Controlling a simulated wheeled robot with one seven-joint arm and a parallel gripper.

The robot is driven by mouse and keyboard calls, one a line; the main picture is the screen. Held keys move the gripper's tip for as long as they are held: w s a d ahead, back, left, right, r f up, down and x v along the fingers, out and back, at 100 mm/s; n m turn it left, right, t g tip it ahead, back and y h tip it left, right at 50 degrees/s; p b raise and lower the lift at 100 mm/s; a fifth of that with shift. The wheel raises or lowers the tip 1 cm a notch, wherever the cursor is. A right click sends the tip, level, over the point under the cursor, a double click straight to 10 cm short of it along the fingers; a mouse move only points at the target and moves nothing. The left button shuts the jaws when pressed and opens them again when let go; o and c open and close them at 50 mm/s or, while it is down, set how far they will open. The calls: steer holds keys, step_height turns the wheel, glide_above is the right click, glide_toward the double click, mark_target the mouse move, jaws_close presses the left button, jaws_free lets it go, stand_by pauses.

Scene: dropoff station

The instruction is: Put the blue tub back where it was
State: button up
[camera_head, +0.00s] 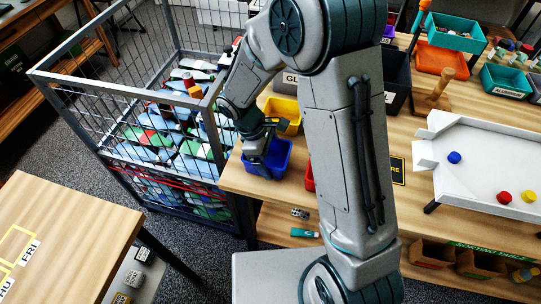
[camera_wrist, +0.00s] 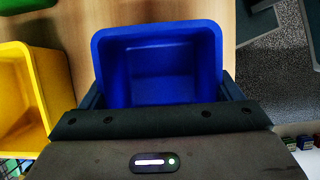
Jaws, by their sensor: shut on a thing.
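The blue tub (camera_head: 279,157) is at the left front corner of the wooden table in the head view. In the wrist view the tub (camera_wrist: 160,36) is open at the top and looks empty. My gripper (camera_head: 262,146) is shut on it, with a finger along each side in the wrist view (camera_wrist: 160,92). I cannot tell whether the tub's base touches the table. A yellow tub (camera_head: 283,108) stands just behind it, and shows at the left of the wrist view (camera_wrist: 35,88).
My arm hides part of the table, including most of a red thing (camera_head: 309,178).

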steer(key=shift+f, duration=0.2)
steer(key=shift+f, duration=0.15)
steer(key=o, duration=0.8)
